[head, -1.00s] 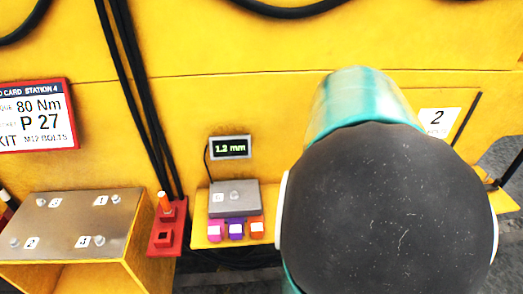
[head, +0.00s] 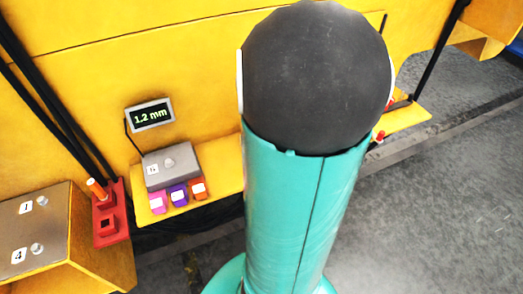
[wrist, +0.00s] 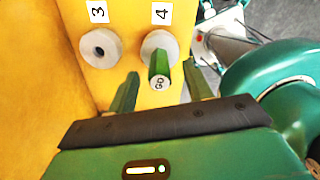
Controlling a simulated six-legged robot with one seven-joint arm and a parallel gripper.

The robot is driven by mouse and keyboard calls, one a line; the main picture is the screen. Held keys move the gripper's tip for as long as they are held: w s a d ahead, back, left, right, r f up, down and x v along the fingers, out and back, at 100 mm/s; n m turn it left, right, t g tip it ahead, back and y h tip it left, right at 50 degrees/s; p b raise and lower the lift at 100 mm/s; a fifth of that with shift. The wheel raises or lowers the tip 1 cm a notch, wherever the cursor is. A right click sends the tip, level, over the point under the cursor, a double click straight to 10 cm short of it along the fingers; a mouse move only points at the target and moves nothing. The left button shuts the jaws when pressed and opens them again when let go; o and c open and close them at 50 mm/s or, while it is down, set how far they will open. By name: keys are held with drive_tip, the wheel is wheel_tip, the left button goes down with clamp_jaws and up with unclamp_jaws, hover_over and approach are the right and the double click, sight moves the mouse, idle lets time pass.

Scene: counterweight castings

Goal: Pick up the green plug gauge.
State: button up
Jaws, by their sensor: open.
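The green plug gauge (wrist: 159,66) shows in the wrist view as a short green handle with a white end marked GO. It sticks out from a round grey boss (wrist: 150,44) under the label 4 on a yellow face. My gripper (wrist: 161,70) is open, with one finger on each side of the gauge and gaps visible on both sides. I cannot tell how deep the fingertips reach along the handle. In the head view my own arm blocks the middle, and neither gripper nor gauge shows.
A second grey boss (wrist: 100,48), labelled 3, is left of the gauge with an empty hole. In the head view a yellow shelf (head: 228,187) holds a grey block (head: 172,166) and small coloured blocks. A red holder (head: 110,214) with an orange peg stands left. Grey floor is open at right.

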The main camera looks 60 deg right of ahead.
wheel_tip(320, 180, down, 4)
drive_tip(key=shift+r, duration=0.2)
drive_tip(key=shift+c, duration=0.2)
clamp_jaws()
drive_tip(key=shift+w+r, duration=0.1)
drive_tip(key=shift+r, duration=0.2)
